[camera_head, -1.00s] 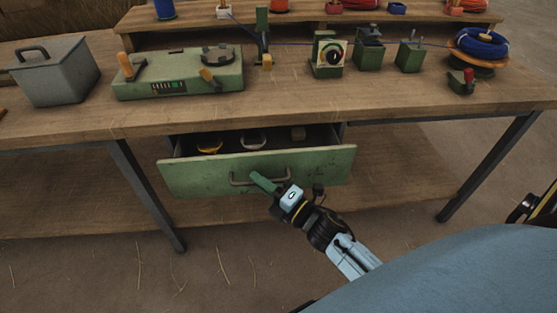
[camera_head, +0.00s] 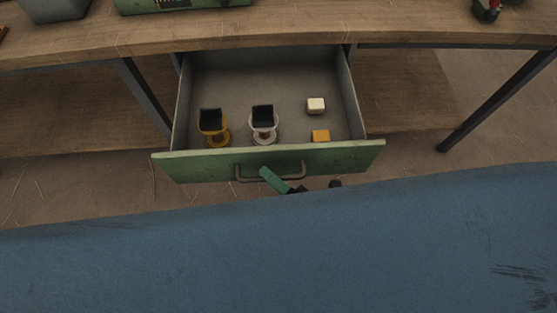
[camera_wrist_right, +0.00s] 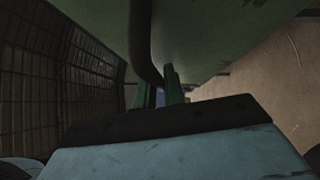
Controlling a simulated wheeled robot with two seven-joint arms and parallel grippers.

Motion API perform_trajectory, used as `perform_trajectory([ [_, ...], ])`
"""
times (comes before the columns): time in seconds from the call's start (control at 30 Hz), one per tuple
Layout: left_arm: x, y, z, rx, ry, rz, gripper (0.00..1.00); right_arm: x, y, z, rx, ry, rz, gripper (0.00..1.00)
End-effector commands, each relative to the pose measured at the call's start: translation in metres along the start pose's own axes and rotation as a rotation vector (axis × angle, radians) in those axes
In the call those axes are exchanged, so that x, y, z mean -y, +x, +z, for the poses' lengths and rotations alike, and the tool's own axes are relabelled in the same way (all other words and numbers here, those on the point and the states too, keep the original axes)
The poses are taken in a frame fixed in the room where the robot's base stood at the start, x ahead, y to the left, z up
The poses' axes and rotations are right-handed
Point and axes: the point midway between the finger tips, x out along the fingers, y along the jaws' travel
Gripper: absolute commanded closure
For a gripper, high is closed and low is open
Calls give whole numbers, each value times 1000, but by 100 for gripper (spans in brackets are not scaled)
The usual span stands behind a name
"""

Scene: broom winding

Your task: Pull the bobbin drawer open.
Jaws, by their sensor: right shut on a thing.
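The bobbin drawer (camera_head: 200,167) has a green front and stands well out from under the table, its grey inside in full view. My right gripper (camera_head: 276,181) is shut on the drawer's dark bar handle (camera_head: 243,176). In the right wrist view the handle (camera_wrist_right: 145,45) runs down to my green fingers (camera_wrist_right: 160,90), close to the green drawer front (camera_wrist_right: 205,35). A yellow bobbin (camera_head: 213,126) and a white bobbin (camera_head: 264,124) are inside the drawer. Much of my right gripper is hidden behind my blue body in the head view. My left gripper is not in view.
A cream block (camera_head: 316,105) and an orange block (camera_head: 320,136) lie at the right in the drawer. The wooden table (camera_head: 300,28) is above and behind it. Dark table legs (camera_head: 145,98) stand to either side. A grey bin (camera_head: 55,9) is at the upper left.

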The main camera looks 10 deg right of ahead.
Motion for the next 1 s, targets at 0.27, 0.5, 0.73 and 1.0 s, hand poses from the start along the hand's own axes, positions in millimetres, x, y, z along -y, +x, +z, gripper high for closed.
perform_trajectory([
  [0.27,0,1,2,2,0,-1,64,-1,-2,-4,-8,-2,2,100],
  [0.5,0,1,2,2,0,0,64,-1,-2,-3,-7,-2,1,80],
  [0.73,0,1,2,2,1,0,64,-1,-2,-3,-6,-1,1,68],
  [1.0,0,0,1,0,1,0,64,0,-11,-3,-5,1,-1,68],
])
